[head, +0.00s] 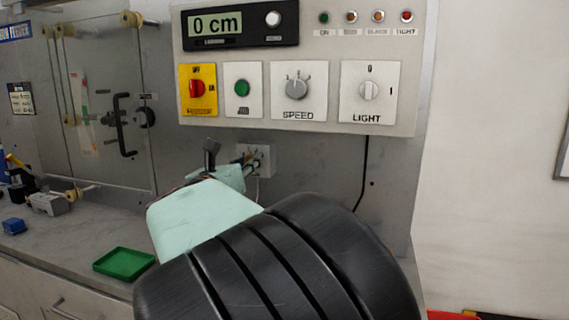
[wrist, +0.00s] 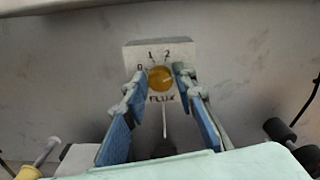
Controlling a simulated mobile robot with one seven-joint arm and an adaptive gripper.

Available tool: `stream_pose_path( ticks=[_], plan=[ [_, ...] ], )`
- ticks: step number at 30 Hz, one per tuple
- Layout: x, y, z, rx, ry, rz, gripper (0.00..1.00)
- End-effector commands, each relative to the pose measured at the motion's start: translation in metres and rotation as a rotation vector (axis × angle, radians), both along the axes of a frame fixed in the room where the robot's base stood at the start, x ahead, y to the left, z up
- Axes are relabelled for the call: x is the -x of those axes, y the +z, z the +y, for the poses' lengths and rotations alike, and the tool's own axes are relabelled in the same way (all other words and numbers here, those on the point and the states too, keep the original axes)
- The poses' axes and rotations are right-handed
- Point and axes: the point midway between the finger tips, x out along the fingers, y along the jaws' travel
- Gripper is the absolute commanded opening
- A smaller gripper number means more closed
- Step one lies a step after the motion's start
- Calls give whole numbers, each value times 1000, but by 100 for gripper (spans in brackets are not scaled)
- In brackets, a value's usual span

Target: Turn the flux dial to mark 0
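The flux dial (wrist: 160,79) is a round yellow-orange knob on a pale box (wrist: 186,50) labelled FLUX in the wrist view. Marks 0, 1 and 2 run around its upper left to upper right. Its exact pointer setting is too small to tell. My gripper (wrist: 159,84) is open, with blue-padded fingers on the left and right sides of the knob; I cannot tell whether they touch it. In the head view a small pale box (head: 266,155) shows on the wall beyond my arm, and the knob's face is mostly hidden by my gripper.
A control panel (head: 337,127) with SPEED (head: 298,88) and LIGHT (head: 368,89) knobs hangs above my gripper. A black cable (head: 364,170) runs down at right. A green tray (head: 124,263) and a blue block (head: 13,226) lie on the bench at left.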

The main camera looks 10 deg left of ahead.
Motion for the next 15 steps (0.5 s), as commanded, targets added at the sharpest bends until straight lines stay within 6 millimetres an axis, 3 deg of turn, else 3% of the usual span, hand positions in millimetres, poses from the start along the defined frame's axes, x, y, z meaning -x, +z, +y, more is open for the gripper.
stream_pose_path(
  ticks=[6, 15],
  plan=[
    [0, 0, 0, 0, 0, 0, 0],
    [0, 0, -1, 33, -1, 3, 0]
  ],
)
